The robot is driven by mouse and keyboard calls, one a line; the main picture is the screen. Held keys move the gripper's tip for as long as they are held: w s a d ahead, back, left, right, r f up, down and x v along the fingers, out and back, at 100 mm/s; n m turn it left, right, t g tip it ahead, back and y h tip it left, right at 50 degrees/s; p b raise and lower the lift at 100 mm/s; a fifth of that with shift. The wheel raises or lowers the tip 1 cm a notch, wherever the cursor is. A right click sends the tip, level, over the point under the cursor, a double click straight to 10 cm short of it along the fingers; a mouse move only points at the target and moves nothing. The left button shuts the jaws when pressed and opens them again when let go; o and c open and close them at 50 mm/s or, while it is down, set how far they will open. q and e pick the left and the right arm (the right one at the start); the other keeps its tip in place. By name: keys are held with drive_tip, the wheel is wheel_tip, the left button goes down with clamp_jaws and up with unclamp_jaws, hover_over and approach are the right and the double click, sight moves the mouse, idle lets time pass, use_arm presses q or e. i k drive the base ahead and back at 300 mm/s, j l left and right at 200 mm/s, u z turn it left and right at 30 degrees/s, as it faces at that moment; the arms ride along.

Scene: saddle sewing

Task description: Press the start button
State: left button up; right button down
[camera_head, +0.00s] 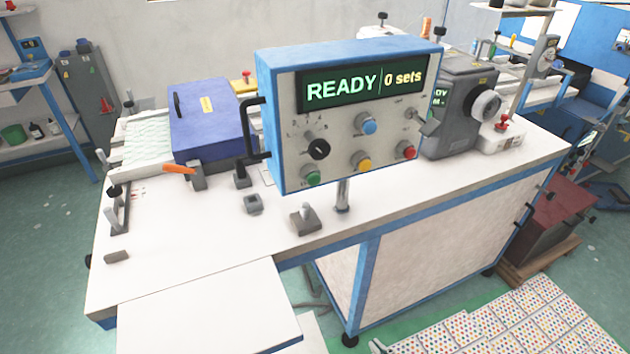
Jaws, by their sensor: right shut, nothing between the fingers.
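The control box (270,90), blue with a pale front panel, stands on a post above the white table. Its screen (362,84) reads "READY" and "0 sets". A green button (312,175) is at the panel's lower left, a yellow button (361,161) is at lower middle, and a red button (406,150) is at lower right. A blue button (366,123) and a black knob (318,149) are above them. The small labels are too small to read, so I cannot tell which button is marked start. I cannot make out either gripper, and nothing touches the buttons.
A black handle (250,130) sticks out from the box's left side. A blue-lidded unit (207,122) stands left of the box and a grey machine (465,100) right of it. Small clamps (306,220) stand on the table (190,240). The space before the panel is clear.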

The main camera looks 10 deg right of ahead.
sight(314, 179)
drive_tip(key=j, duration=0.85)
drive_tip(key=j+z, duration=0.6)
drive_tip(key=z, duration=0.15)
